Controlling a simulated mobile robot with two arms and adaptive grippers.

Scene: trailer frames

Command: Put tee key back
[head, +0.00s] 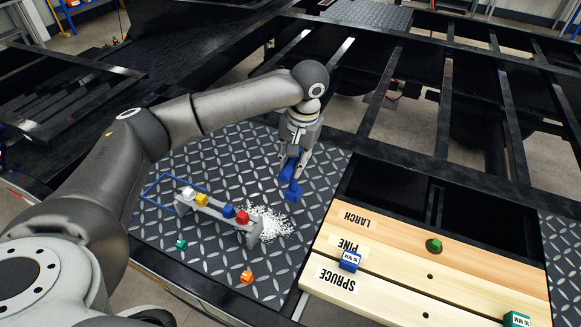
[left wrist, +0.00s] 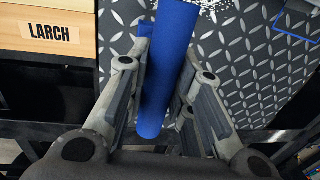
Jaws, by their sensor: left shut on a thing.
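My left gripper (head: 296,160) is shut on a blue piece (head: 292,185), which looks like the tee key's handle, above the diamond-plate deck. In the left wrist view the same blue bar (left wrist: 168,70) runs between the fingers of my left gripper (left wrist: 160,95). The rest of the key cannot be made out. A grey rack (head: 215,209) stands on the deck to the left, with white, yellow, blue and red pieces along its top. A thin blue wire frame (head: 160,181) is behind it. My right gripper is not in view.
White granules (head: 272,224) lie beside the rack. A teal piece (head: 181,244) and an orange piece (head: 246,277) lie loose on the deck. Planks labelled larch, pine and spruce (head: 400,275) are at the right, bearing a blue block (head: 349,261) and a green knob (head: 434,246). Open black framing lies beyond.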

